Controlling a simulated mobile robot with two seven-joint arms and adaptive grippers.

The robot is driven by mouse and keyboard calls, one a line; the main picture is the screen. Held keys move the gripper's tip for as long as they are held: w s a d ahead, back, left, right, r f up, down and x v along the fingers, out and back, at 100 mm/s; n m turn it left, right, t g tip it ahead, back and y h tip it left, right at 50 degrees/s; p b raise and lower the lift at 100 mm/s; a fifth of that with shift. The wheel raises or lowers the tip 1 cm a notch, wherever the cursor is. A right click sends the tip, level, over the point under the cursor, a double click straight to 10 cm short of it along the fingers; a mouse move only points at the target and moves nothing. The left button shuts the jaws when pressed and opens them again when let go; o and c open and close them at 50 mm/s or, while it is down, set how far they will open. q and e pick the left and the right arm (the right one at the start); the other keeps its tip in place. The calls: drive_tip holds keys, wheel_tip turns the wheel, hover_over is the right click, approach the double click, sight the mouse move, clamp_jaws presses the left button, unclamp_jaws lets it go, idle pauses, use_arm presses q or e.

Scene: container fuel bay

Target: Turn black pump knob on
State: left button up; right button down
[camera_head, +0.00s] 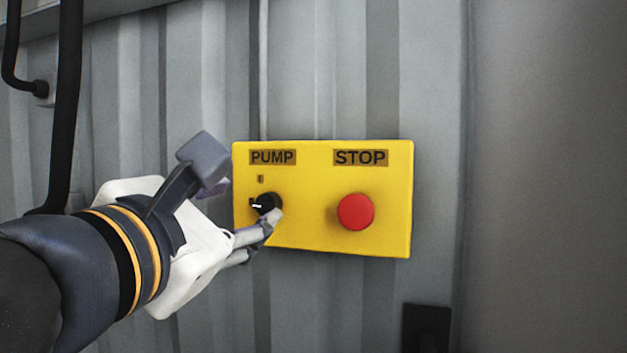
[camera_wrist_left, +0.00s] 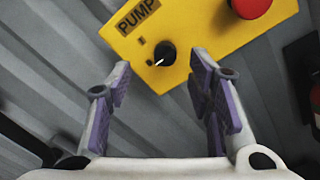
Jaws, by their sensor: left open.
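The black pump knob (camera_head: 267,203) sits on the yellow control box (camera_head: 310,238) under the PUMP label. Its white mark points left in the head view. The knob also shows in the left wrist view (camera_wrist_left: 164,53), ahead of the space between the fingers. My left gripper (camera_wrist_left: 160,85) is open, with purple pads on both fingers and nothing between them. In the head view my left gripper (camera_head: 240,205) is at the box's left side, and one finger overlaps the knob's lower right edge. I cannot tell whether it touches. My right gripper is not in view.
A red STOP button (camera_head: 355,211) sticks out on the right half of the same box, to the right of the knob. The box is on a grey corrugated wall (camera_head: 345,60). Black hoses (camera_head: 66,100) run down the wall at the left. A dark block (camera_head: 427,328) is at lower right.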

sight(267, 203)
use_arm(q)
drive_tip(key=w, duration=0.5)
drive_tip(key=w+d+f, duration=0.1)
drive_tip(key=w, duration=0.1)
drive_tip(key=shift+w, duration=0.35)
drive_tip(key=shift+c, duration=0.2)
drive_tip(key=shift+d+r, duration=0.1)
clamp_jaws()
